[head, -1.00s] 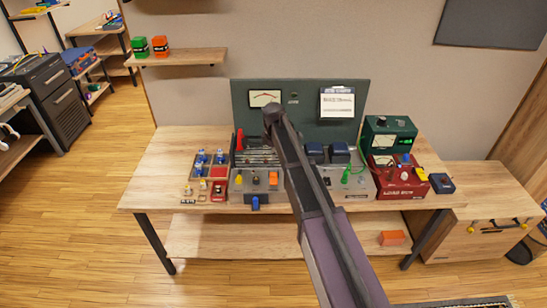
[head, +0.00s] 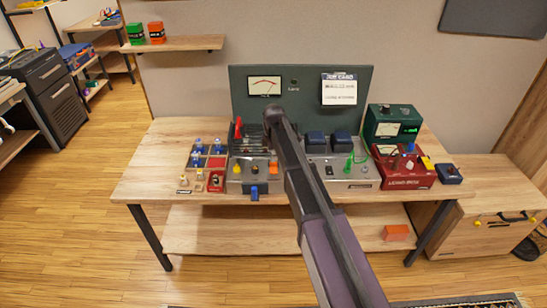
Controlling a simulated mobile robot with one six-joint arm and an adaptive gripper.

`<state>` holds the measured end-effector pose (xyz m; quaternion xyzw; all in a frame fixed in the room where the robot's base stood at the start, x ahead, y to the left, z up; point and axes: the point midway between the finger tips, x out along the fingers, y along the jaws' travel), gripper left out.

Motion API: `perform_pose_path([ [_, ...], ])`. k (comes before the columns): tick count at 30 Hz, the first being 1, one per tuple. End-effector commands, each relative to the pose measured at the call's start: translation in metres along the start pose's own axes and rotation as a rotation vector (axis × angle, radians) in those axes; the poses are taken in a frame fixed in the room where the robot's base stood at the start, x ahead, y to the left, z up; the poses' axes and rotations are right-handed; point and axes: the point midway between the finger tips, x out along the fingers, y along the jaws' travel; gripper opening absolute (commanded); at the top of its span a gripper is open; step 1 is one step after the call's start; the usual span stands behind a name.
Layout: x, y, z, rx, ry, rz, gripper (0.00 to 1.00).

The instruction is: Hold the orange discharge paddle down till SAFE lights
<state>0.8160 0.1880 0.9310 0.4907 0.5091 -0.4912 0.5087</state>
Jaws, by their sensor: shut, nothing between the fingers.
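The orange discharge paddle (head: 273,167) stands on the grey chassis (head: 246,185) on the bench, just left of my arm. My arm reaches up across the middle of the head view and covers part of the chassis. My gripper is not visible; the arm's raised joint and links are all that show. A green back panel (head: 350,112) stands behind the chassis. It carries a meter (head: 264,86) and a small dark round fitting (head: 294,80) with a label too small to read. I see no lit lamp there.
A blue part (head: 254,193) sticks out at the chassis front, and a yellow knob (head: 237,170) is on its left. A parts tray (head: 205,161) stands left. A red box (head: 405,180) and a green meter box (head: 391,112) stand right. The bench's front left (head: 140,185) is clear.

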Motion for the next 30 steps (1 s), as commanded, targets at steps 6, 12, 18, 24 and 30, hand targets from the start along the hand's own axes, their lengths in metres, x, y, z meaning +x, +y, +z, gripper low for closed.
perform_pose_path([
  [6,0.021,0.000,0.000,0.000,0.000,0.000,0.00],
  [12,0.036,0.000,0.000,0.000,0.000,0.000,0.00],
  [18,0.046,0.000,0.000,0.000,0.000,0.000,0.00],
  [24,0.051,0.000,0.000,0.000,0.000,0.000,0.00],
  [30,0.051,0.000,0.000,0.000,0.000,0.000,0.00],
])
